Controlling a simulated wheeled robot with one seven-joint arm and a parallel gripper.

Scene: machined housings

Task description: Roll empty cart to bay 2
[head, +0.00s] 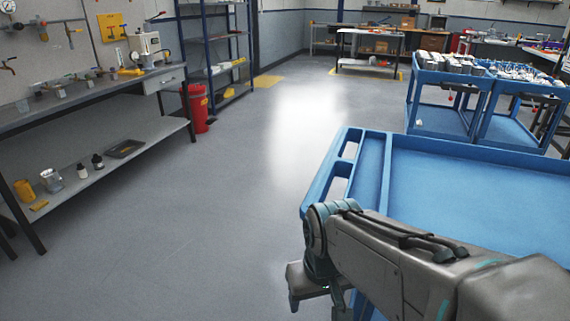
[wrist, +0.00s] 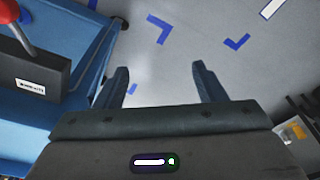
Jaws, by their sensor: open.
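An empty blue cart (head: 475,185) stands in the right foreground of the head view. Its top tray is bare, with a slotted handle end at the left. My arm crosses in front of its near left corner and hides part of it. My gripper (head: 314,290) points down beside that corner, over the floor. In the wrist view my gripper (wrist: 163,82) has its two fingers wide apart with only floor between them. A blue cart side (wrist: 75,110) lies left of the fingers, apart from them, with a red knob (wrist: 14,12) above a labelled black block (wrist: 30,72).
Two loaded blue carts (head: 425,128) (head: 515,135) stand behind at the right. A workbench (head: 100,150), a red bin (head: 195,108) and a shelf rack (head: 225,85) line the left. The middle floor is clear. Blue corner marks (wrist: 158,30) show on the floor.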

